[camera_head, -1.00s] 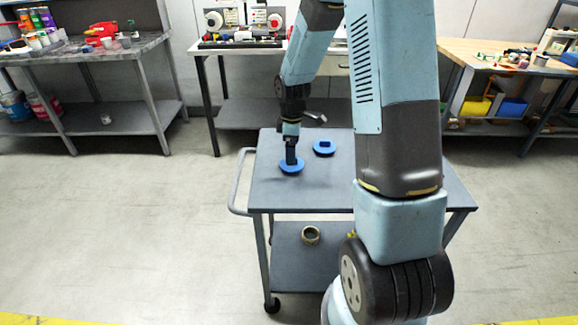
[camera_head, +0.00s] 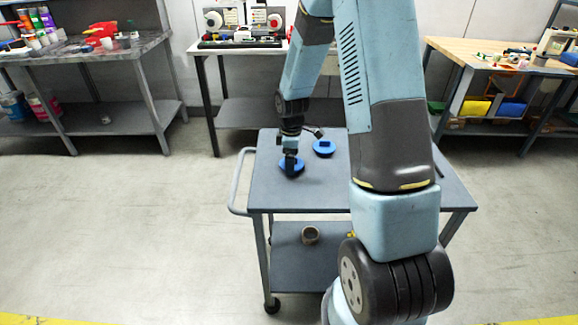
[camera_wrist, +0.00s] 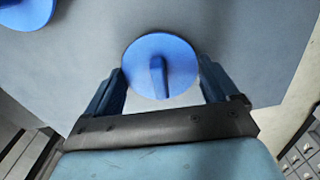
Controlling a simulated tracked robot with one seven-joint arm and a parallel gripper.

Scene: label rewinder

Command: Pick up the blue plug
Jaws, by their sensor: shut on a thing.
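A blue plug (camera_head: 299,170), a round disc with a raised bar-shaped grip, is at the left part of the grey cart top (camera_head: 320,190). My gripper (camera_head: 291,165) is over it, pointing down, and covers its middle. In the wrist view the plug (camera_wrist: 180,60) lies between the two dark blue fingers of my gripper (camera_wrist: 160,82), which is shut on it. Whether the plug is clear of the cart top cannot be told. A second blue plug (camera_head: 324,148) lies behind and to the right; part of it shows in the wrist view (camera_wrist: 30,12).
The cart handle (camera_head: 238,180) is on the left. Benches stand along the wall: one with paint pots (camera_head: 95,55) and one with a wooden top (camera_head: 490,57). The front of the cart top is clear.

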